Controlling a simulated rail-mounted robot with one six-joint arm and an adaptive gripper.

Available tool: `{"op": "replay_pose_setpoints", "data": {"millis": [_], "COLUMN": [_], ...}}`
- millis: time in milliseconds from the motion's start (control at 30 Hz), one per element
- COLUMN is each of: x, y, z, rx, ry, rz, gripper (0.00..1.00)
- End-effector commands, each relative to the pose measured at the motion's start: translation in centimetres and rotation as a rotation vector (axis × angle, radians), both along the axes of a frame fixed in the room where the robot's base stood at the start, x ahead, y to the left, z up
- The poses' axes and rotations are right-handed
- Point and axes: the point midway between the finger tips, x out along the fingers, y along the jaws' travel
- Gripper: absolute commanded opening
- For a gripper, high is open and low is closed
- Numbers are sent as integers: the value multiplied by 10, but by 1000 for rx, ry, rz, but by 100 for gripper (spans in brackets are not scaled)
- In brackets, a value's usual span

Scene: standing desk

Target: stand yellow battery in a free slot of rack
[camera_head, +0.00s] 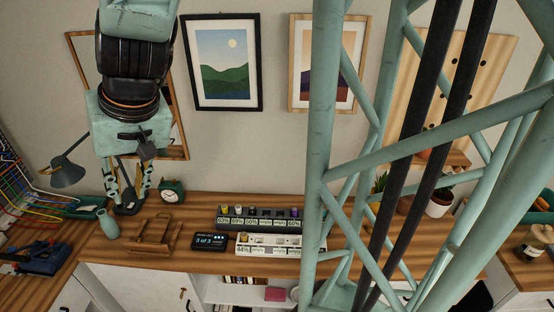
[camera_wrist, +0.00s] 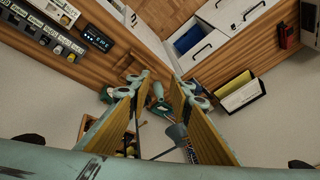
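A yellow-topped battery (camera_head: 225,209) stands at the left end of the dark rack (camera_head: 262,224) at the back of the desk, in a row with several others. A white rack (camera_head: 290,241) with lit percentage labels stands just in front of it; parts of both are hidden behind my frame on the right. My gripper (camera_head: 127,198) hangs to the left of the racks, pointing down near the wall. In the wrist view its fingers (camera_wrist: 162,88) are apart with nothing between them. Both the dark rack (camera_wrist: 40,36) and the white rack (camera_wrist: 60,10) show there at upper left.
A small black display (camera_head: 209,241) reading "3 of 3" sits left of the white rack. Bare desk lies in front of the clock.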

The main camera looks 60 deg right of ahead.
Motion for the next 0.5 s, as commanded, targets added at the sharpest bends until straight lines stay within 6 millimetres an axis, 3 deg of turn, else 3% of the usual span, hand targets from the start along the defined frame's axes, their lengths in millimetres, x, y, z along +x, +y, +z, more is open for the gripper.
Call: {"op": "replay_pose_setpoints", "data": {"millis": [33, 500], "x": [-9, -86], "y": [3, 33], "z": [21, 61], "rx": [-9, -58], "ry": [-33, -5], "rz": [12, 156], "gripper": [20, 20]}}
